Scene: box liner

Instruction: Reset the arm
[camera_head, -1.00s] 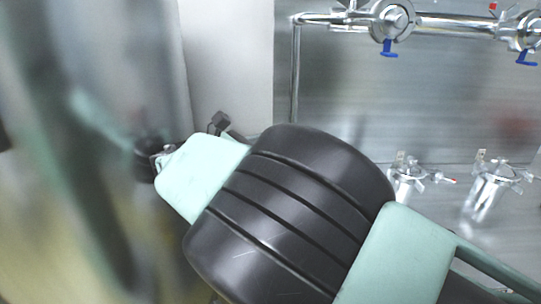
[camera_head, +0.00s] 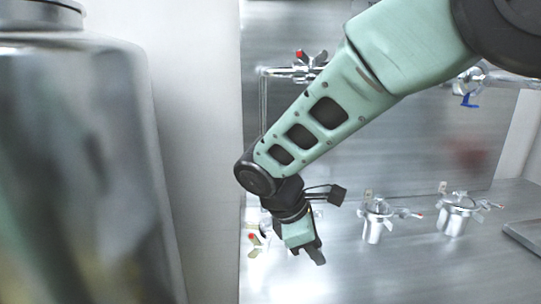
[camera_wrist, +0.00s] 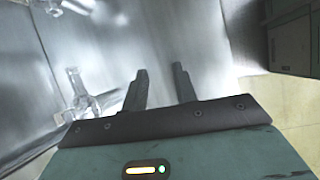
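My arm reaches from the upper right of the head view down to the left. My gripper (camera_head: 312,255) hangs at its end, pointing down, left of the small metal vessels. In the wrist view, two dark fingers of my gripper (camera_wrist: 160,84) stand apart with bare metal surface showing between them. The gripper is open and holds nothing.
Two small steel vessels with clamps, a left one (camera_head: 374,222) and a right one (camera_head: 455,216), stand on the steel surface. Steel piping (camera_head: 287,72) runs along the back wall. A large shiny metal tank (camera_head: 75,170) fills the left side.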

